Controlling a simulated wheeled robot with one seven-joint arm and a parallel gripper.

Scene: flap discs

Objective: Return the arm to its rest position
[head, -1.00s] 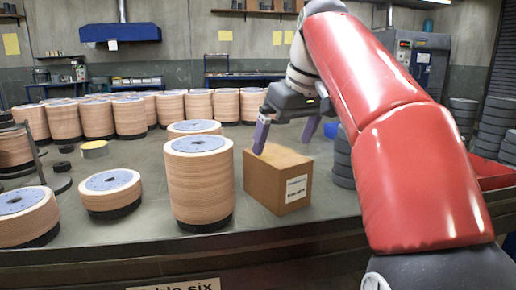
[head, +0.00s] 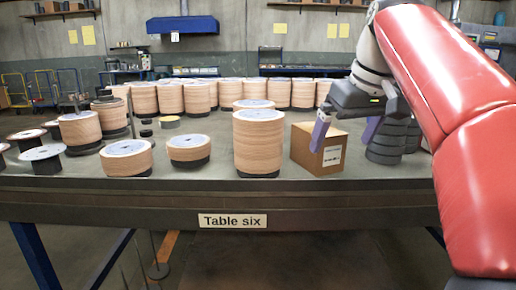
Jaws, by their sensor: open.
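My gripper (head: 345,130) is at the right of the head view, at the end of my red arm. I cannot tell whether the left finger touches the box. My arm reaches in from the right edge and hides part of the table's right side.
A tall stack of flap discs (head: 258,143) stands left of the box. Shorter stacks (head: 189,150) sit farther left, and a row of tall stacks (head: 198,97) lines the back. Dark discs (head: 386,146) are piled behind the gripper. A "Table six" sign (head: 232,221) marks the front edge.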

